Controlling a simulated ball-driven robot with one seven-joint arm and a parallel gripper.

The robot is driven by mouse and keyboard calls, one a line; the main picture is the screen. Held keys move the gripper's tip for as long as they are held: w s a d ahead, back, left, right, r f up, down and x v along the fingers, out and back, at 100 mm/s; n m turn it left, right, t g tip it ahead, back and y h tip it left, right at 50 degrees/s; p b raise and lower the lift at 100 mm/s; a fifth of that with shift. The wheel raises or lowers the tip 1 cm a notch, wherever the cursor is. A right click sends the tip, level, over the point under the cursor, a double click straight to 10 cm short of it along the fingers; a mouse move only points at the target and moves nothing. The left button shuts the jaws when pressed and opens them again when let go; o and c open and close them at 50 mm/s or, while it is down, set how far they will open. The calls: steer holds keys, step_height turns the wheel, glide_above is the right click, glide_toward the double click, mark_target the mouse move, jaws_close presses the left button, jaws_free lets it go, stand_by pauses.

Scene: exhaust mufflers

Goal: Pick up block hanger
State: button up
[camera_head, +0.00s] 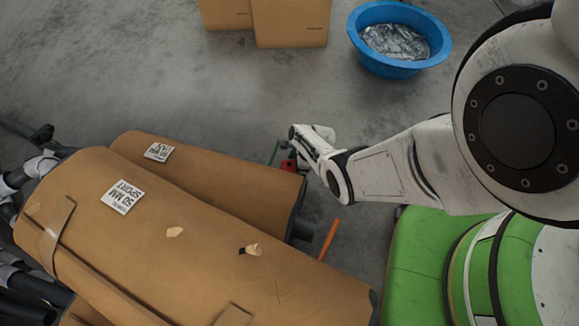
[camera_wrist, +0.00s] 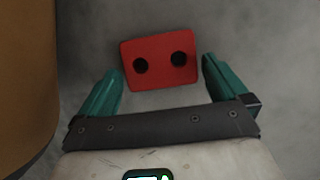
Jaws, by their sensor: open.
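The block hanger (camera_wrist: 160,59) is a red block with two dark round holes. In the wrist view it lies between and slightly beyond the two green fingers of my gripper (camera_wrist: 164,84), which are spread apart. A gap shows between the block and the right finger; the left finger's tip is close to the block's left edge. In the head view the red block (camera_head: 289,165) shows small beside the wrapped mufflers, next to my gripper (camera_head: 281,155). Its lower part is partly hidden there by the brown wrapping.
Brown-wrapped mufflers (camera_head: 150,215) fill the lower left, and a brown surface (camera_wrist: 25,70) edges the wrist view's left side. An orange stick (camera_head: 329,239) is near the mufflers' end. A blue tub (camera_head: 365,58) and cardboard boxes (camera_head: 290,22) stand at the back. Grey floor between is clear.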

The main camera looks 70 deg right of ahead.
steer(key=shift+w+f, duration=0.2)
steer(key=shift+f, duration=0.3)
steer(key=shift+r, duration=0.1)
steer(key=c, duration=0.9)
